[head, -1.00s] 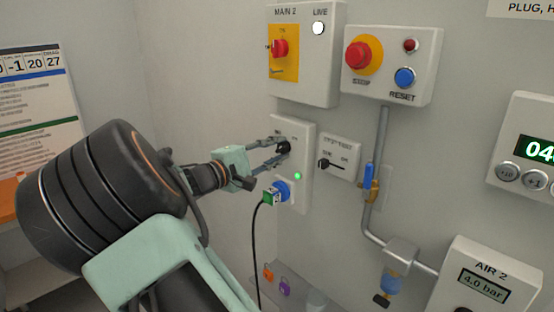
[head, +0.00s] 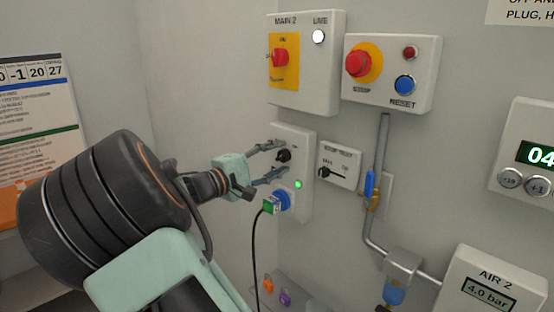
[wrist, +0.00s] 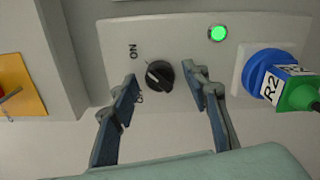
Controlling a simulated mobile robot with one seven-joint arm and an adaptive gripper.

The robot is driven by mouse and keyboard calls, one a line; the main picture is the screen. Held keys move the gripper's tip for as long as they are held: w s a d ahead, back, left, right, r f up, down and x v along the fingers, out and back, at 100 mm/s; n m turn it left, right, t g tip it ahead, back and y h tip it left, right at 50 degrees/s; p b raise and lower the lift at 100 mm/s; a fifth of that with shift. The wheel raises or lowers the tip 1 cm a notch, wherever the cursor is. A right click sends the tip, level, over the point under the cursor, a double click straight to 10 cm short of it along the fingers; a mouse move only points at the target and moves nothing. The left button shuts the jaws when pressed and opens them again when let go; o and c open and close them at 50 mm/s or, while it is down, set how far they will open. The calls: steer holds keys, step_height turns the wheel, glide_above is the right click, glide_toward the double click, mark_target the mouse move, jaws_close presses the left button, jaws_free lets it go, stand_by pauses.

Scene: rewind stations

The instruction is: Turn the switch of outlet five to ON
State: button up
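The outlet box (head: 307,160) is a pale wall box with a black rotary switch (head: 284,156), a lit green lamp (head: 298,184) and a blue socket with a plug. In the wrist view the switch (wrist: 160,76) has ON printed at its upper left and OFF at its lower left, partly covered by a finger. Its white mark seems to point up and left, towards ON. No outlet number is readable. My gripper (head: 279,159) is open, with one finger on each side of the switch. In the wrist view gaps show between both fingers (wrist: 163,84) and the knob.
Above are the MAIN 2 box (head: 325,80) and the red stop and blue reset box (head: 420,75). A small switch plate (head: 340,155) and a pipe (head: 382,140) stand right.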

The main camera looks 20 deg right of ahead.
steer(key=v, duration=1.2)
